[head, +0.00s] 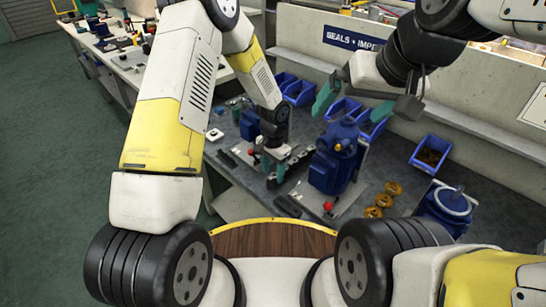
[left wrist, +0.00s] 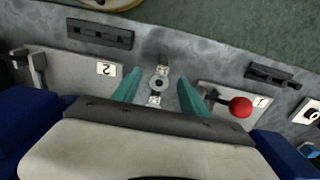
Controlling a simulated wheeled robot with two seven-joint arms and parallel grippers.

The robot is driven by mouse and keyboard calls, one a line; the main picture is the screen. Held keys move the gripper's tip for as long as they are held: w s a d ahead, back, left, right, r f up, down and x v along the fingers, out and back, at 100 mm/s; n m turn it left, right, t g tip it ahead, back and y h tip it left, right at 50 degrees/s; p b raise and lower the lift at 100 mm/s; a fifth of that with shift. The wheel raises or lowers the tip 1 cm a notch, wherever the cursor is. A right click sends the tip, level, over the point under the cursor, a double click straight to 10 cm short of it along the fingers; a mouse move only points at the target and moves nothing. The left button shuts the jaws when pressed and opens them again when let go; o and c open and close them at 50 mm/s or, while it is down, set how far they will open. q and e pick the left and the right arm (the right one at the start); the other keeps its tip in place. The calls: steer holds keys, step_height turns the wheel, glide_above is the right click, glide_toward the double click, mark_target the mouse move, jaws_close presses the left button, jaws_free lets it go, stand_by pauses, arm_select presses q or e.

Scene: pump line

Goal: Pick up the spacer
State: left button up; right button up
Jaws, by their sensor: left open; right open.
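A small grey ring with a dark hole, which looks like the spacer (left wrist: 158,83), lies between two small white-marked pieces in the left wrist view. My left gripper (left wrist: 160,80) is open, with one teal finger on each side of the ring; I cannot tell how far above it the fingertips are. In the head view my left gripper (head: 274,167) points down at the bench among the fixtures, and the ring is hidden there. My right gripper (head: 353,104) is open and empty, raised over the blue bins at the back.
Plates marked 2 (left wrist: 106,69) and 1 (left wrist: 261,101) flank the ring; the latter carries a red knob (left wrist: 241,107). A blue pump (head: 335,160) stands right of my left gripper. Brass rings (head: 383,199), blue bins (head: 429,152) and another blue unit (head: 447,207) are further right.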

arm_select(q)
jaws_close()
stand_by(0.3)
